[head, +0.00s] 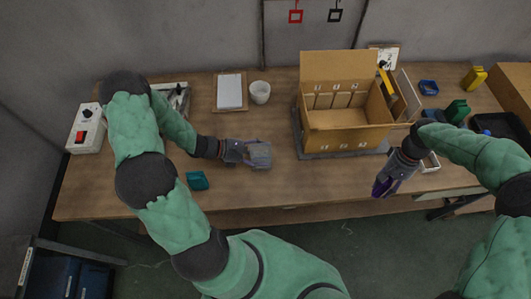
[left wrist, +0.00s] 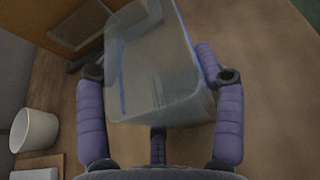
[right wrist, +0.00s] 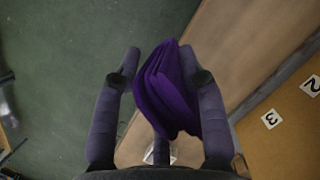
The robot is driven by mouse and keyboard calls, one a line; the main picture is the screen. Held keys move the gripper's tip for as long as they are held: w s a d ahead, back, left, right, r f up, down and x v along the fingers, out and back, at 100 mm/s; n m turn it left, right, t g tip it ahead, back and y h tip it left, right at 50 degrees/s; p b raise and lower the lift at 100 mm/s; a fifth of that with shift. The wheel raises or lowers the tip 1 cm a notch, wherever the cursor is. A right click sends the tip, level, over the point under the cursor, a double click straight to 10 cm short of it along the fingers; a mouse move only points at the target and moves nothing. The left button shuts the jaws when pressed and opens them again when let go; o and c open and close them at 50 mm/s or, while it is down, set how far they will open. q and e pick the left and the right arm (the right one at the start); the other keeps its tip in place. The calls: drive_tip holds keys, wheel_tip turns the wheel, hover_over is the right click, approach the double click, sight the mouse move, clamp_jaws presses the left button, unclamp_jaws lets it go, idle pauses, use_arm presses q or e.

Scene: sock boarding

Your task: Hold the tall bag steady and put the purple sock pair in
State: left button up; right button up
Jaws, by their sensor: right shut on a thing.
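The tall bag (left wrist: 155,70) is clear, and it stands upright between the two spread fingers of my left gripper (left wrist: 150,75). In the head view the bag (head: 259,155) is on the table's front middle, partly covered by the left gripper (head: 250,151). The fingers are wide around its sides; firm contact is not clear. My right gripper (right wrist: 165,75) is shut on the folded purple sock pair (right wrist: 168,92). In the head view the right gripper (head: 385,182) holds the sock pair at the table's front edge, right of the bag and apart from it.
A divided cardboard box (head: 345,140) with numbered slots stands on a dark base behind and between the grippers. A teal folded item (head: 197,180) lies left of the bag. A white cup (head: 260,92) and clipboard (head: 230,91) are behind. The table between bag and right gripper is clear.

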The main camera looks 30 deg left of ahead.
use_arm(q)
drive_tip(key=shift+c, duration=0.4)
use_arm(e)
drive_tip(key=shift+a, duration=0.15)
use_arm(q)
drive_tip(key=shift+f, duration=0.1)
drive_tip(key=shift+s, duration=0.1)
use_arm(e)
drive_tip(key=s+a+r+n+t+h, duration=0.1)
drive_tip(key=s+a+r+n+h, duration=0.2)
drive_tip(key=a+n, duration=0.55)
drive_tip(key=s+a+r+n+t, duration=0.2)
drive_tip(key=s+a+r+n, duration=0.25)
drive_tip(key=a+n, duration=0.4)
drive_tip(key=w+a+r+n+t, duration=0.1)
drive_tip(key=a+n, duration=0.2)
drive_tip(key=a, duration=0.9)
drive_tip(key=w+a+r+n+t, duration=0.1)
drive_tip(key=a+n, duration=0.3)
drive_tip(key=a, duration=0.8)
drive_tip(key=shift+w, duration=0.6)
drive_tip(key=shift+f, duration=0.1)
wheel_tip(320, 180, down, 6)
drive_tip(key=shift+f, duration=0.1)
